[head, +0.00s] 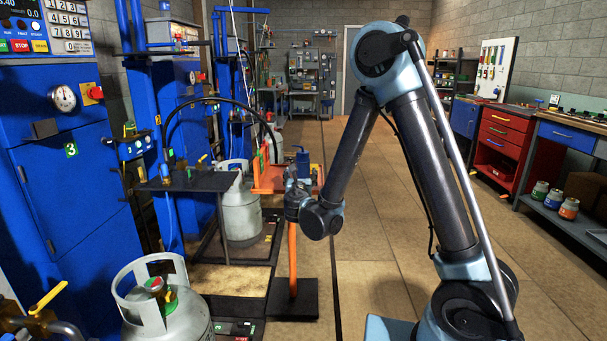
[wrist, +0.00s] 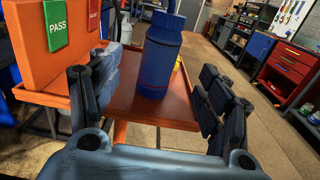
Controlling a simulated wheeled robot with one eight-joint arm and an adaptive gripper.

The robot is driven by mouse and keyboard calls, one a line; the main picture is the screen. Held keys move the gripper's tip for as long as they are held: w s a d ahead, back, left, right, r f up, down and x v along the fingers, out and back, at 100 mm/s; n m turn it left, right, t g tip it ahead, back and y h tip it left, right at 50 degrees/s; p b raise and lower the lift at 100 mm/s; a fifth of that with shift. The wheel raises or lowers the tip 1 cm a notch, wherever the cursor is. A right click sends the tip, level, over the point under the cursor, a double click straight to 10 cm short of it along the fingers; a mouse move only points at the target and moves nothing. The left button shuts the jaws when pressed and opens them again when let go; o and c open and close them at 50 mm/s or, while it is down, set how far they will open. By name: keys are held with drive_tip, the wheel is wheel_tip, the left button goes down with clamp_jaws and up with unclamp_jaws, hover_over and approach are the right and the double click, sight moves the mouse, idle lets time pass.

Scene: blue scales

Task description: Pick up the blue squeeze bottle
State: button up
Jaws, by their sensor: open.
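The blue squeeze bottle (wrist: 160,62) stands upright on an orange tray-like surface (wrist: 145,105), near the middle of the wrist view. Its top reaches the upper picture edge. My gripper (wrist: 155,78) is open, with one dark finger on each side of the picture and the bottle ahead between them. I see no contact with the bottle. In the head view my gripper (head: 298,184) is small and partly hidden by my arm, in front of the orange stand; a small blue shape (head: 302,157) behind it appears to be the bottle.
An orange box (wrist: 45,45) with green PASS and red labels stands left of the bottle. Something yellow sits behind the bottle at right. Grey gas cylinders (head: 240,205) and blue cabinets (head: 65,170) line the left. The floor aisle (head: 375,215) at right is clear.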

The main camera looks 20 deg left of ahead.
sight(302, 167)
drive_tip(key=x, duration=0.7)
drive_tip(key=shift+d+x, duration=0.2)
drive_tip(key=shift+x, duration=2.45)
drive_tip(key=shift+f, duration=0.1)
drive_tip(key=c, duration=1.4)
